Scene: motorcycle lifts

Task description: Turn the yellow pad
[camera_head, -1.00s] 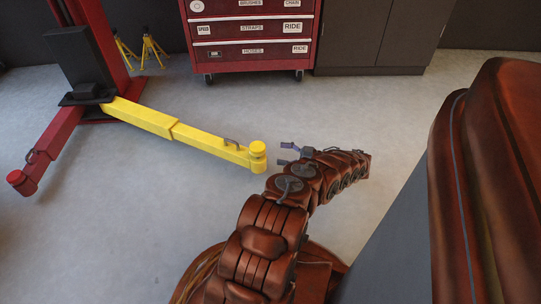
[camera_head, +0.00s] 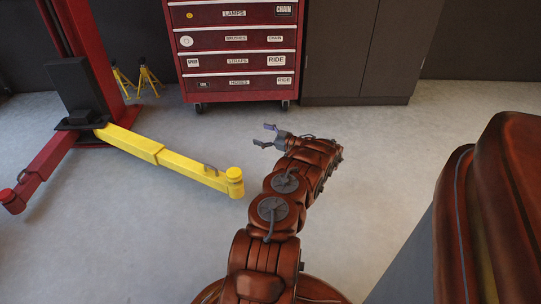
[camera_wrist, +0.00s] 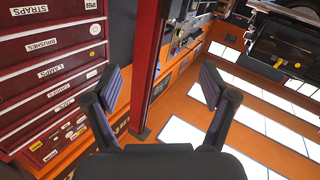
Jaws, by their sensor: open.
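The yellow pad (camera_head: 234,174) is a short round cylinder on the free end of the yellow lift arm (camera_head: 185,164), in the head view. My gripper (camera_head: 263,136) is open and empty, above and a little right of the pad in the picture, clearly apart from it. In the wrist view, the two dark fingers of my gripper (camera_wrist: 165,85) are spread with nothing between them. The pad does not show in the wrist view.
A red lift post (camera_head: 85,50) stands at the left, with a red arm (camera_head: 42,168) ending in a red pad. A red drawer cabinet (camera_head: 238,62) and dark cupboards (camera_head: 355,45) stand at the back. Yellow stands (camera_head: 147,78) are behind the post. Grey floor lies open around my arm.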

